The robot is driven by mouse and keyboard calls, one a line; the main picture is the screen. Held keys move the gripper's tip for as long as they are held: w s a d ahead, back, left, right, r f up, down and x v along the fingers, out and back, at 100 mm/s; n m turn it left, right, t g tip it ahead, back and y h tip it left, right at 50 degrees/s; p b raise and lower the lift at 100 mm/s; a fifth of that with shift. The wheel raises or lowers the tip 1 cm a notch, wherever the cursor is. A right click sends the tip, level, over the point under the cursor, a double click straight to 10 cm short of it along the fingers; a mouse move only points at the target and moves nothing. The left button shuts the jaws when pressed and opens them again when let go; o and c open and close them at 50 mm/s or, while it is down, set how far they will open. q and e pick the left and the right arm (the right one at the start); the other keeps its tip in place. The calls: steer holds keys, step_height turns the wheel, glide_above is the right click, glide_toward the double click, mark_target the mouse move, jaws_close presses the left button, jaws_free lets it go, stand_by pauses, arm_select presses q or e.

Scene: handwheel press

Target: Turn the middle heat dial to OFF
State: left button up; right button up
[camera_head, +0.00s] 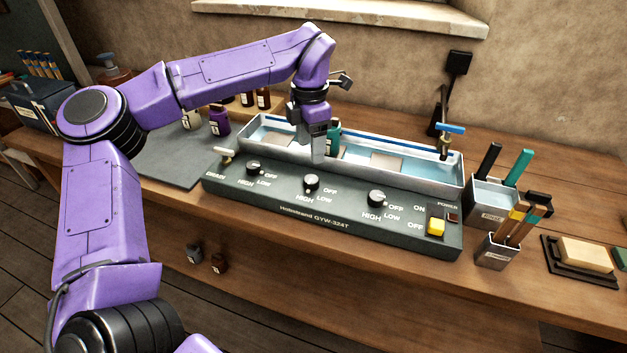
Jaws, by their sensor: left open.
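The middle heat dial (312,184) is a dark knob with a pale top on the sloped front panel of the grey machine (290,200). OFF, LOW and HIGH are printed around it. I cannot tell which mark it points to. A left dial (254,168) and a right dial (376,198) flank it. My left gripper (318,155) points down behind and above the middle dial, near the front wall of the water trough. It is open, looks empty and appears apart from the dial. My right gripper is not in view.
The water trough (425,178) runs behind the panel, with a blue-handled tap (444,140) at its right end. Tool holders (494,252) and a soap-like block (585,254) stand to the right. Bottles (218,122) stand behind left.

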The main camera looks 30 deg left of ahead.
mark_target(311, 178)
arm_select(q)
steer(key=f+p, duration=0.1)
steer(key=f, duration=0.9)
steer(key=shift+w, duration=0.2)
steer(key=c, duration=1)
